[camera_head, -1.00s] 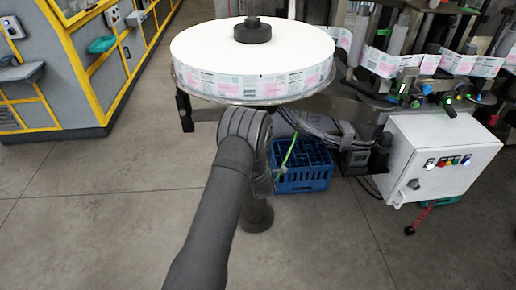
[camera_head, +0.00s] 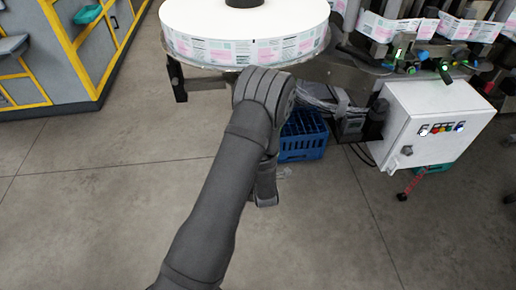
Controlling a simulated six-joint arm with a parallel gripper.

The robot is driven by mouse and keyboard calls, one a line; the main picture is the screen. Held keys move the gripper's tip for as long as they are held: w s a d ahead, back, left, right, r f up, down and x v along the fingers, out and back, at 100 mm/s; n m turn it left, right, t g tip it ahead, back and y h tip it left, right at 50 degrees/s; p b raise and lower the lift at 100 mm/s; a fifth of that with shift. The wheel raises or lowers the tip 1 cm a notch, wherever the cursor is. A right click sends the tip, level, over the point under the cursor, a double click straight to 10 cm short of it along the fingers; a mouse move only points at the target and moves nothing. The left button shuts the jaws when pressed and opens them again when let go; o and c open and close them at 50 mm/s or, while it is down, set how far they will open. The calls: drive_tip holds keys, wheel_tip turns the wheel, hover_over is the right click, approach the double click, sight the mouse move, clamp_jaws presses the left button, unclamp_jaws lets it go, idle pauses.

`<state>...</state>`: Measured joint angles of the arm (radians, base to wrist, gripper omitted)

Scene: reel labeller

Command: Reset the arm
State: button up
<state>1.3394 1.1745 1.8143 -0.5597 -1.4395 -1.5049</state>
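My arm (camera_head: 225,185) reaches up from the bottom of the head view to a bent joint (camera_head: 262,95) just below the label reel. Beyond that joint a link folds back down and ends near the floor in the picture, left of the blue crate. My gripper's fingers cannot be made out; they are hidden or out of view. No held object shows.
A large white label reel (camera_head: 245,25) sits on its round plate at the top. A white control box (camera_head: 435,125) with coloured buttons stands right. A blue crate (camera_head: 303,145) is on the floor. Yellow-framed machinery (camera_head: 75,45) stands left. Open floor lies left and front.

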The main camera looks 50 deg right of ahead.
drive_tip(key=shift+s+a, duration=0.4)
drive_tip(key=shift+a, duration=0.05)
drive_tip(key=shift+d, duration=0.1)
drive_tip(key=x, duration=1.7)
drive_tip(key=shift+w, duration=0.2)
drive_tip(key=shift+s+f, duration=0.1)
